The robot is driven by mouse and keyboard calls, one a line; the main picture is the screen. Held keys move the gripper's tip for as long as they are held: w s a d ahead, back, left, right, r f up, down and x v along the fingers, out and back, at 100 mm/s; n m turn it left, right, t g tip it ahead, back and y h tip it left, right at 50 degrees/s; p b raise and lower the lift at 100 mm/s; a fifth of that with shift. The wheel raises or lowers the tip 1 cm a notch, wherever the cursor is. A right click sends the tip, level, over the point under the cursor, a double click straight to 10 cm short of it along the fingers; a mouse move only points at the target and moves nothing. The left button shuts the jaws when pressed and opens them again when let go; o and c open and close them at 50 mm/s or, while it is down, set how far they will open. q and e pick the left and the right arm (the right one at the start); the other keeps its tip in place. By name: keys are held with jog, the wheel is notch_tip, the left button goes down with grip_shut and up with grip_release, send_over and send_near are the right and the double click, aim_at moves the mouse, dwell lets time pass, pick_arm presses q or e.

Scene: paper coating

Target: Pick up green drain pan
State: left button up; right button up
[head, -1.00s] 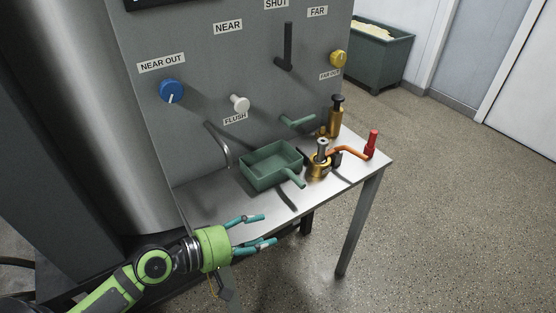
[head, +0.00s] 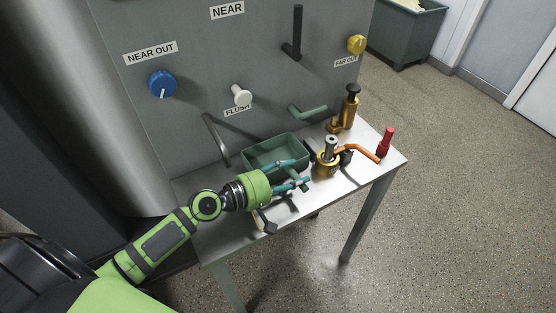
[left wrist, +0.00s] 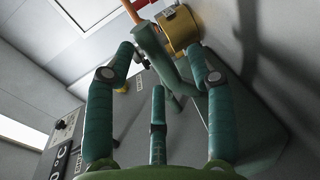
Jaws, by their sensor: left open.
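The green drain pan (head: 262,150) sits on the metal table below the panel, partly hidden by my left gripper. My left gripper (head: 302,172) is open, with its teal fingers over the pan's near right side, by the handle. In the left wrist view my left gripper (left wrist: 160,60) has its fingers spread apart. The pan's green handle (left wrist: 172,66) runs between the fingertips there, and the green drain pan (left wrist: 260,125) shows behind the right finger. Whether a finger touches the handle is unclear. My right gripper is not in view.
A brass valve (head: 327,165) with an orange-red handle (head: 385,143) stands right of the pan. A brass cylinder (head: 349,108) stands behind it. A bent metal pipe (head: 216,140) and a green lever (head: 308,112) are close to the pan. The metal table (head: 350,190) has bare room at front right.

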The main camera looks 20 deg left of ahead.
pick_arm(q)
jog(key=shift+f, duration=0.1)
grip_shut()
jog(key=shift+r, duration=0.2)
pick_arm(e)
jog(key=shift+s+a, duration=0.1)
